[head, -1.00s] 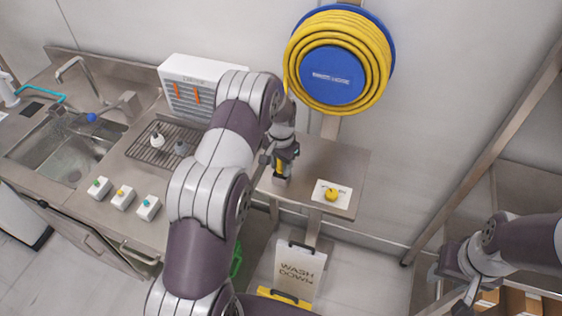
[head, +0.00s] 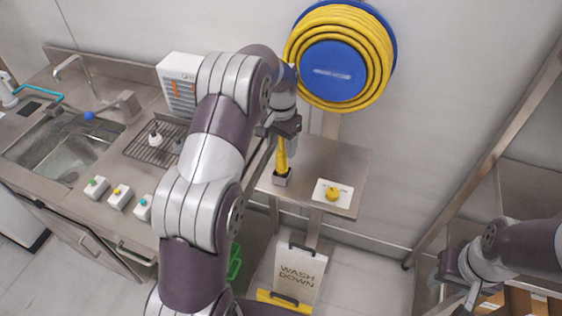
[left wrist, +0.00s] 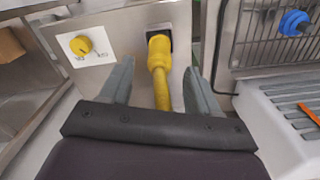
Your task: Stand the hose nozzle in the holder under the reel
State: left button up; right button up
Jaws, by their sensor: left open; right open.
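The yellow hose nozzle (head: 281,158) stands upright in the small grey holder (head: 282,178) on the steel shelf under the reel. The blue reel (head: 333,72) with its coiled yellow hose hangs on the wall above. My left gripper (head: 281,138) is open just above the nozzle. In the left wrist view the nozzle (left wrist: 159,65) passes between the open fingers of my left gripper (left wrist: 157,85), apart from both, with its end in the dark opening of the holder (left wrist: 168,34). My right gripper (head: 455,290) is at the lower right, open and far from the nozzle.
A white plate with a yellow knob (head: 333,194) sits on the steel shelf (head: 335,160) right of the holder. A sink counter (head: 110,190) with a rack and small switch boxes lies left. A "WASH DOWN" sign (head: 296,275) stands below. The wall right of the shelf is clear.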

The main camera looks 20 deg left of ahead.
pick_arm(q)
notch_tip(320, 180, up, 4)
jog(key=shift+f+p, duration=0.2)
jog(key=shift+p, duration=0.7)
jog(key=s+d+n+b, duration=0.1)
jog(key=s+d, duration=0.2)
jog(key=s, duration=0.8)
jog(key=s+d+n+t+b, duration=0.1)
jog(key=s+d, duration=0.3)
jog(key=s, duration=0.8)
jog(key=shift+s+d+f+n, duration=0.15)
jog(key=shift+s+n, duration=0.15)
jog(key=shift+n, duration=0.1)
